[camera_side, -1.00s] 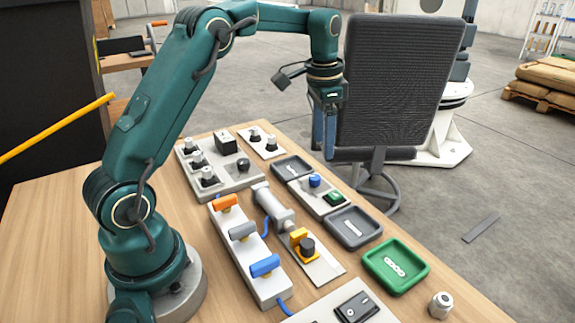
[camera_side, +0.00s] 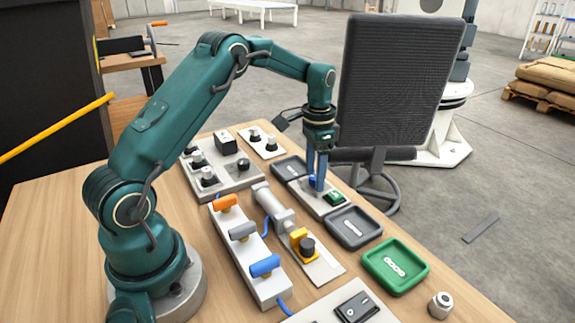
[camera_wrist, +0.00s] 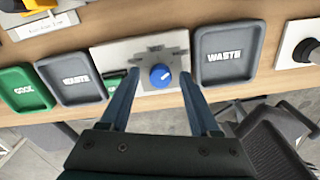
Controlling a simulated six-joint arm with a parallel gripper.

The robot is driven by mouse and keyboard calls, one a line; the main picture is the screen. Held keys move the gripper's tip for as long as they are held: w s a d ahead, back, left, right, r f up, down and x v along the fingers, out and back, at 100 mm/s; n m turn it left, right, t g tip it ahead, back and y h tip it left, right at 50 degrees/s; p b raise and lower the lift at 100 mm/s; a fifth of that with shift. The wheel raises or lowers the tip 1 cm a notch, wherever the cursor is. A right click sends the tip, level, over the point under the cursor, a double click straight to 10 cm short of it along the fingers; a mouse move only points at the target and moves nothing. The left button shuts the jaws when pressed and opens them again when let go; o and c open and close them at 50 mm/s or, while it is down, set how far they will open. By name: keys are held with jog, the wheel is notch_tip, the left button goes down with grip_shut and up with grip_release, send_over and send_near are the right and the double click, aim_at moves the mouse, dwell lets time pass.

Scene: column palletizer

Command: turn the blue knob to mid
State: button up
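The blue knob (camera_wrist: 161,76) sits on a light grey panel (camera_wrist: 112,54) and has a white pointer mark on its top. In the side view the blue knob (camera_side: 313,181) is partly hidden by my fingers. My gripper (camera_side: 318,182) points straight down over the knob with its fingers around it. In the wrist view my gripper (camera_wrist: 158,88) is open, with one blue finger on each side of the knob and clear gaps to it. A green rocker switch (camera_side: 335,198) shares the panel, and the left finger partly hides it in the wrist view.
A grey waste tray (camera_wrist: 229,52) lies to the panel's right in the wrist view, another waste tray (camera_wrist: 76,78) to its left, and a green tray (camera_wrist: 24,90) beyond. An office chair (camera_side: 395,90) stands close behind the table edge. Lever switches (camera_side: 264,265) stand nearer the arm.

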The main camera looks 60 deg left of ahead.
grip_shut()
jog(key=shift+n, duration=0.4)
jog(key=n, duration=1.1)
dwell(0.4)
jog(key=shift+o, duration=0.6)
grip_release()
